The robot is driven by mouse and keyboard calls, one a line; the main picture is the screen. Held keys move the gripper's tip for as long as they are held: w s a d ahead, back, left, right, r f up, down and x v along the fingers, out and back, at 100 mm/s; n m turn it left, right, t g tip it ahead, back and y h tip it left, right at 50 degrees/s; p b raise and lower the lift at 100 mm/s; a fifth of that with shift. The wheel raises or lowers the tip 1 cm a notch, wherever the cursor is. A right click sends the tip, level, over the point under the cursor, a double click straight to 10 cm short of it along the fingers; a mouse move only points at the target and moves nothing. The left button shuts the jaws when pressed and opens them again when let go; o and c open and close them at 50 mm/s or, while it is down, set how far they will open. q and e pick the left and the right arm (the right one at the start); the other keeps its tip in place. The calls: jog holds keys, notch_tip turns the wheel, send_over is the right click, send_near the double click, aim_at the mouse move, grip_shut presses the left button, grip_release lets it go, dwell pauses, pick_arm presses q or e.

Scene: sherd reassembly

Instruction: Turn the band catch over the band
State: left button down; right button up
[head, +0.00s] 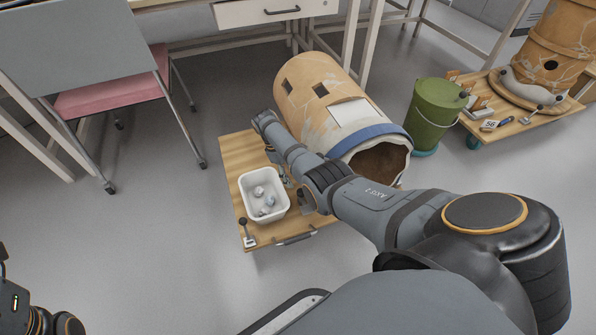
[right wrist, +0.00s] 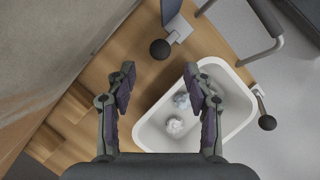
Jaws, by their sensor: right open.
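A large tan patched jar (head: 312,92) lies tilted on a wooden board, with a blue band (head: 378,133) around its open, jagged end. In the right wrist view a black ball knob (right wrist: 160,48) on a pale metal plate sits beyond the fingertips. A bit of blue (right wrist: 170,9) shows above it. I cannot tell for sure whether this knob is the band catch. My right gripper (right wrist: 162,92) is open and empty above the board, with the knob ahead of it. My right arm hides it mostly in the head view. Only dark parts of my left arm show, at lower left.
A white tub (head: 265,216) with several pale lumps stands on the board (head: 240,160). Another black-knobbed lever (head: 243,223) is at the board's front left corner. A green bucket (head: 437,110) and a second board with a jar stand right. A pink-seated chair (head: 110,95) is left.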

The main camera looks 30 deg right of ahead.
jog(key=v, duration=0.4)
jog(key=shift+w+a+r, duration=0.1)
jog(key=shift+r, duration=0.25)
